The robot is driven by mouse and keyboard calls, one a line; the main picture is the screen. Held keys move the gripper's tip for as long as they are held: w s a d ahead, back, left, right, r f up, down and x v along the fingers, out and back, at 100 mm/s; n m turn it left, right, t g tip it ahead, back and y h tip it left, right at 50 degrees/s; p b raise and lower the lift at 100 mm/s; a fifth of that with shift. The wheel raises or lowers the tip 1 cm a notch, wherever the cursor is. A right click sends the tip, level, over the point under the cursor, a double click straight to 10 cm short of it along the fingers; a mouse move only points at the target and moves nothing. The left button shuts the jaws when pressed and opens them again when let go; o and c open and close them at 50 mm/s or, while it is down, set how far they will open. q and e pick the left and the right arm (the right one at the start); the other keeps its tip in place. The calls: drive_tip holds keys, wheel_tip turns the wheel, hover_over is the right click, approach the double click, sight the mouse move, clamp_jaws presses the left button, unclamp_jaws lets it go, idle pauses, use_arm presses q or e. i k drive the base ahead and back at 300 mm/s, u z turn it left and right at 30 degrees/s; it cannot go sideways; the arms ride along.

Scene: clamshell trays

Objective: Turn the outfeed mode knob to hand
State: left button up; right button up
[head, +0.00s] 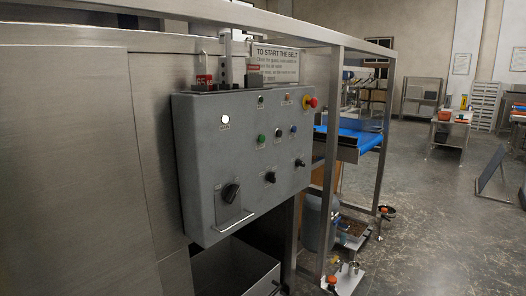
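A grey control box (205,160) is fixed to a metal frame left of centre in the head view. Its lower part carries a large black rotary knob (231,193) on the left, a smaller black knob (270,177) in the middle and another black knob (299,163) on the right. Their labels are too small to read, so I cannot tell which is the outfeed mode knob or which setting each points to. Neither of my grippers is in view, and nothing covers the knobs.
The box also has a red emergency button (310,102), a green button (261,138), a blue button (293,129) and a lit white lamp (225,119). A handle bar (236,224) juts out below the large knob. A blue belt (358,137) stands behind. Open floor lies right.

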sight(271, 176)
drive_tip(key=k, duration=0.65)
drive_tip(key=z, duration=0.75)
drive_tip(key=i, duration=1.7)
drive_tip(key=u, duration=0.55)
